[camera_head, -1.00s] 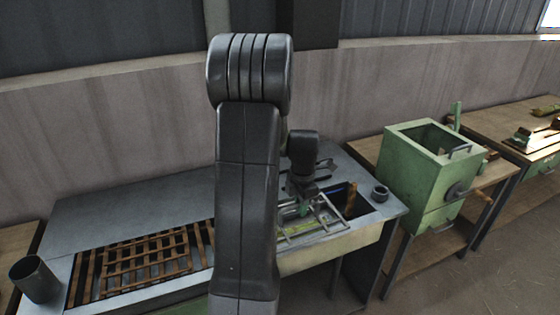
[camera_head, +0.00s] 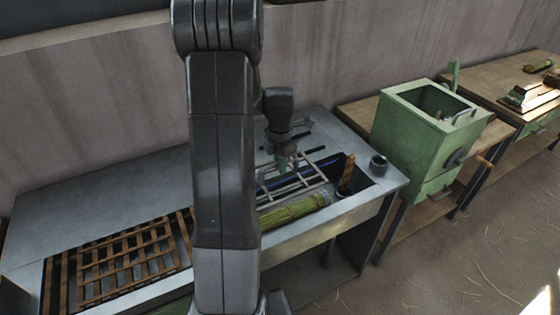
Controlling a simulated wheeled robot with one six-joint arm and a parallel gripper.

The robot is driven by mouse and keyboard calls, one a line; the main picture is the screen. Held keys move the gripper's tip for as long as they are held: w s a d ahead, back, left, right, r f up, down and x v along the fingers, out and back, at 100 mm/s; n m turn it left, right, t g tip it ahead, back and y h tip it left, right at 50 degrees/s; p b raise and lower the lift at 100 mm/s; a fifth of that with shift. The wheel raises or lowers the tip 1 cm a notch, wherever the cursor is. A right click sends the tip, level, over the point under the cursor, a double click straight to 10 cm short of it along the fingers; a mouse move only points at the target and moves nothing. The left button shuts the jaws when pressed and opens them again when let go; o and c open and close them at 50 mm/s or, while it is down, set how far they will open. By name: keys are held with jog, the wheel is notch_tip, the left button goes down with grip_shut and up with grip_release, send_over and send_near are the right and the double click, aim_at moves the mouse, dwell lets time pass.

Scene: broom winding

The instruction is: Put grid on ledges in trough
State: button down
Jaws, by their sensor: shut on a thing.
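My gripper (camera_head: 285,163) is shut on a light grey metal grid (camera_head: 318,178) at its left, rear part. The grid is over the right part of the bench, behind a green straw bundle (camera_head: 292,212). My own arm hides its left end. The trough (camera_head: 345,212) is the sunken bay in the grey bench. The bundle lies along its front side. I cannot tell whether the grid touches the trough, and I cannot make out the ledges.
A brown slatted grate (camera_head: 125,262) covers the bench's left bay. A green box machine (camera_head: 425,135) with a crank stands on a wooden table to the right.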

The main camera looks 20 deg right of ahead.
jog(key=shift+f+b, duration=5.25)
jog(key=shift+f, duration=2.6)
jog(key=c, duration=1.3)
grip_release()
notch_tip(320, 180, up, 13)
jog(key=shift+r, duration=0.2)
notch_tip(320, 180, up, 8)
jog(key=p, duration=0.6)
jog(key=shift+f, duration=0.3)
